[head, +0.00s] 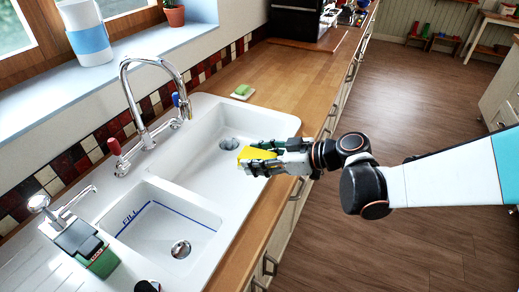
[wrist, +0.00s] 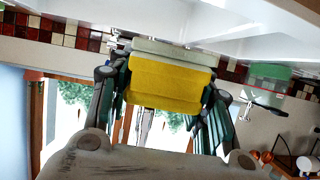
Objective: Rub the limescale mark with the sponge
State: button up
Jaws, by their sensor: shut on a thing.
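My gripper (head: 262,163) is shut on a yellow sponge (head: 251,154) and holds it over the right part of the white sink (head: 225,191), near the front rim. In the wrist view the sponge (wrist: 168,84) sits between the two fingers, its yellow face toward the camera and a pale layer along its upper edge. I cannot tell from these frames whether the sponge touches the sink. I cannot make out the limescale mark in either view.
A chrome tap (head: 145,107) with red and blue handles stands behind the sink. A small dish with a green block (head: 243,91) is on the wooden counter (head: 281,76). A green-and-dark container (head: 92,252) stands at the lower left. The counter beyond the sink is mostly clear.

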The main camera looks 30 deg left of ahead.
notch_tip(320, 180, up, 2)
jog(key=shift+p, duration=0.45)
jog(key=shift+w+d+f, duration=0.1)
dwell(0.3)
jog(key=w+d+m+t+h, duration=0.1)
jog(key=w+d+m+t, duration=0.3)
jog(key=w+d, duration=0.45)
jog(key=w+d+m+t+h, duration=0.1)
jog(key=w+d+m+t, duration=0.35)
jog(key=d, duration=0.75)
jog(key=w+d+m+t+h, duration=0.1)
jog(key=d+m+t+h, duration=0.2)
jog(key=d, duration=1)
jog(key=w+d+r+m+t+h, duration=0.1)
jog(key=w+d+m+t+h, duration=0.1)
jog(key=d, duration=1.1)
jog(key=shift+m+t+h, duration=0.55)
jog(key=shift+m+h, duration=0.65)
jog(key=shift+m, duration=0.05)
jog(key=shift+w+a+r, duration=0.1)
jog(key=shift+a, duration=0.15)
